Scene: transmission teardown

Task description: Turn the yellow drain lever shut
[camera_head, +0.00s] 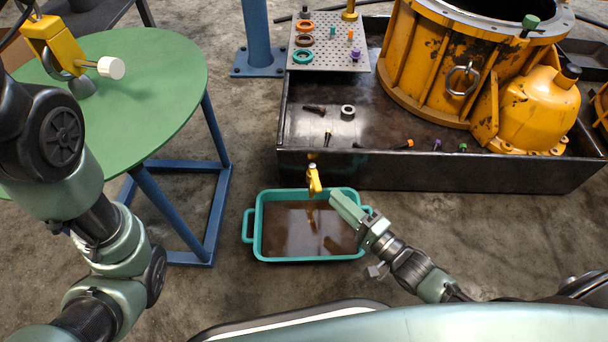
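The yellow drain lever (314,180) sticks out from the front wall of the dark metal tray, above the left-centre of a teal drain pan (257,222). Its handle hangs downward toward the pan. Brown fluid lies in the pan. My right gripper (337,197) reaches in from the lower right over the pan. Its fingertips are just right of the lever's lower end, and I see a small gap between them. The finger gap is hidden from this angle, so I cannot tell whether it is open. My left arm shows at the left, but its gripper is out of view.
The dark tray (440,172) holds the orange transmission housing (425,75) and loose bolts. A perforated plate (330,58) carries colored rings. A green round table (160,70) stands at left, with a yellow hook block (55,45) above it. Concrete floor is clear around the pan.

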